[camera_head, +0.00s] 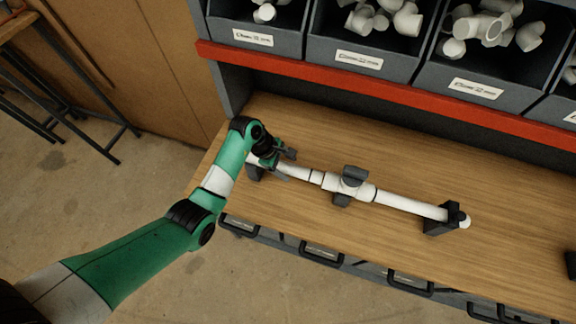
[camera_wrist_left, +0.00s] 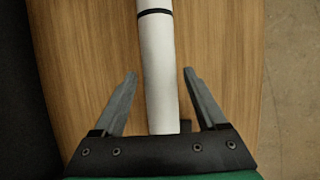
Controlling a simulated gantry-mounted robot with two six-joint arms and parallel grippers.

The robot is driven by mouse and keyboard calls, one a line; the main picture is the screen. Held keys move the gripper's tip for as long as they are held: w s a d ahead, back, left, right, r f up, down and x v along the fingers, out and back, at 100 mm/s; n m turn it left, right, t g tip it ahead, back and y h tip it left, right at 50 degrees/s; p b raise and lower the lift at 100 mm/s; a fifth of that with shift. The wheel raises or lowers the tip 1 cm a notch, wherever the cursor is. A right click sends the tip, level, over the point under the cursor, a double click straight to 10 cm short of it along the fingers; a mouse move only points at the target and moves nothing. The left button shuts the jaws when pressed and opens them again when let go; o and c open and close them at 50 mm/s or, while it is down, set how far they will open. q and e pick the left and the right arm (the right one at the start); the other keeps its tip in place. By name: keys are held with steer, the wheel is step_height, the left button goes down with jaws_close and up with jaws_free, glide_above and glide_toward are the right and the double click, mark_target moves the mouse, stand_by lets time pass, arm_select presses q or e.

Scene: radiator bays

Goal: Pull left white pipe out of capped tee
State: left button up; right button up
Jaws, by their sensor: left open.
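The left white pipe (camera_head: 294,171) lies along the bench, its right end at the white tee and its left end by a dark support. It also shows in the left wrist view (camera_wrist_left: 157,62), with a black ring near the top. My right gripper is not in view.
A right white pipe (camera_head: 408,204) runs from the tee to a black support (camera_head: 441,220). Bins of white fittings (camera_head: 375,20) stand behind a red rail (camera_head: 380,91). The wooden bench (camera_head: 400,165) is clear around the pipes. Drawer handles line its front edge.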

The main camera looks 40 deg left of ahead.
arm_select(q)
steer(key=shift+d, duration=0.15)
steer(key=shift+r, duration=0.1)
steer(key=p+v, duration=0.2)
steer(key=v, duration=0.9)
steer(key=shift+r+p, duration=0.15)
steer(key=shift+p, duration=0.25)
